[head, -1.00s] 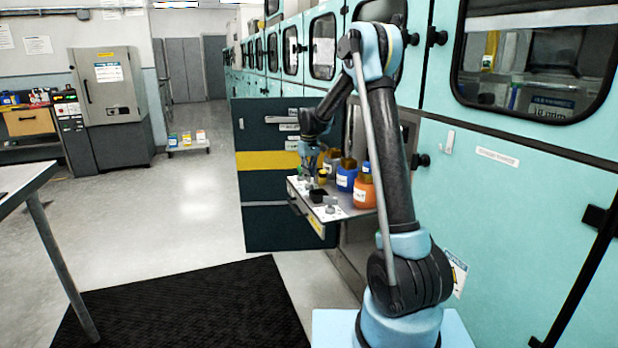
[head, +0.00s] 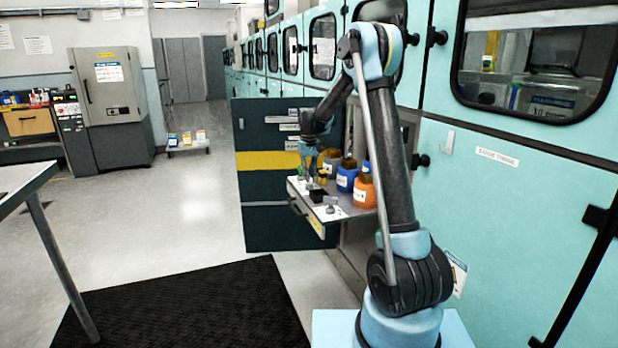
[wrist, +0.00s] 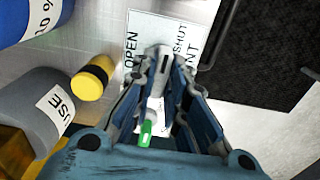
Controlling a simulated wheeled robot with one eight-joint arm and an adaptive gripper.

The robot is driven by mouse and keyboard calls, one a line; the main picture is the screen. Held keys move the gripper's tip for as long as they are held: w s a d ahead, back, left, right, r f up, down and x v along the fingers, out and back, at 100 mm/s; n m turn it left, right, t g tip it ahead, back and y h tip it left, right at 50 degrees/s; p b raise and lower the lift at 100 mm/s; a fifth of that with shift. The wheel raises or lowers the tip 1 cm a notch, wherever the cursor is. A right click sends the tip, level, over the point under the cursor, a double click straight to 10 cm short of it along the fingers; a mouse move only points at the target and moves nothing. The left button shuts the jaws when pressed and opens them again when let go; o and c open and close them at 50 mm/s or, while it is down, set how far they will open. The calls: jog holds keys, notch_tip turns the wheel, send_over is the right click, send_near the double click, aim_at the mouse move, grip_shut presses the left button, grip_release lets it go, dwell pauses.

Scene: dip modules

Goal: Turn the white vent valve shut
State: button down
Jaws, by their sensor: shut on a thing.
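The white vent valve (wrist: 157,92) shows in the wrist view between my fingers, its lever with a green end (wrist: 145,134) pointing toward the bottom of the picture. My gripper (wrist: 160,82) is shut on this lever, one finger on each side. Behind it, a white label plate (wrist: 148,25) reads OPEN on the left and SHUT and VENT on the right. The fingers hide part of the plate. In the head view my gripper (head: 311,176) is low over the far left part of the pulled-out shelf (head: 350,211); the valve is too small to make out there.
A blue tub (head: 346,179) and an orange tub (head: 363,193) stand on the shelf beside my gripper. A grey tub (wrist: 45,108) and a yellow-and-black cap (wrist: 92,78) are close on the left in the wrist view. Open floor lies left of the shelf.

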jog(key=c, duration=1.6)
grip_release()
notch_tip(320, 180, up, 12)
